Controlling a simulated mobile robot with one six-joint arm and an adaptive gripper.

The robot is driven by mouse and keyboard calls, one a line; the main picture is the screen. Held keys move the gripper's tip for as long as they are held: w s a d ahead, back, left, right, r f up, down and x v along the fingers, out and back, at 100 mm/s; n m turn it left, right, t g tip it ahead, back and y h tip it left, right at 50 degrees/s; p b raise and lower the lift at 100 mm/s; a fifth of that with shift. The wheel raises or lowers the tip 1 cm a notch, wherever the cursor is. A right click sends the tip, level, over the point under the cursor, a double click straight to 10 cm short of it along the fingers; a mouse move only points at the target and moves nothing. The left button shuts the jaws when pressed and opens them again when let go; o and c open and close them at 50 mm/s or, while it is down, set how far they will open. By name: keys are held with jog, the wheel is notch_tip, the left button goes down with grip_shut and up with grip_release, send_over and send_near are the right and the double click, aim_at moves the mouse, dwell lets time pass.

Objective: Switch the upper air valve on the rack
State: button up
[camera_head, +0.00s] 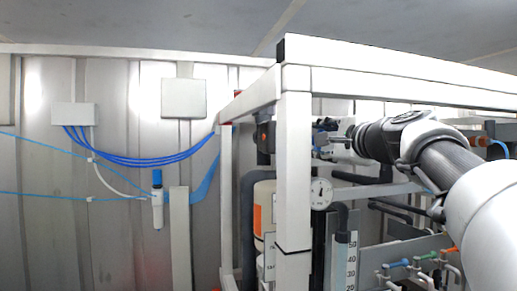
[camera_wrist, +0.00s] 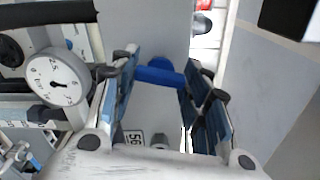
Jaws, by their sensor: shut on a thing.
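The upper air valve shows as a blue handle (camera_wrist: 160,76) in the wrist view, lying crosswise between my fingers. My gripper (camera_wrist: 162,88) is shut on this handle, with one finger at each end of it. The fingers stand well apart, the width of the handle. In the head view my gripper (camera_head: 333,140) reaches in from the right behind the white front post, at the upper part of the rack. The handle is too small and too covered there to tell its angle. The valve body is mostly hidden.
A round pressure gauge (camera_wrist: 56,80) sits close left of my gripper in the wrist view; a gauge (camera_head: 320,193) also shows in the head view. The white rack post (camera_head: 294,170) and top beam (camera_head: 400,84) stand near my arm. Black pipes run behind. Lower right are small coloured valves (camera_head: 398,264).

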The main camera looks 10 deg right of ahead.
jog(key=shift+n+b, duration=0.3)
jog(key=shift+n, duration=0.3)
jog(key=o, duration=1.1)
jog(key=shift+c, duration=0.2)
jog(key=shift+s, duration=0.15)
jog(key=s, duration=0.7)
jog(key=shift+s, duration=0.15)
jog(key=shift+d, duration=0.1)
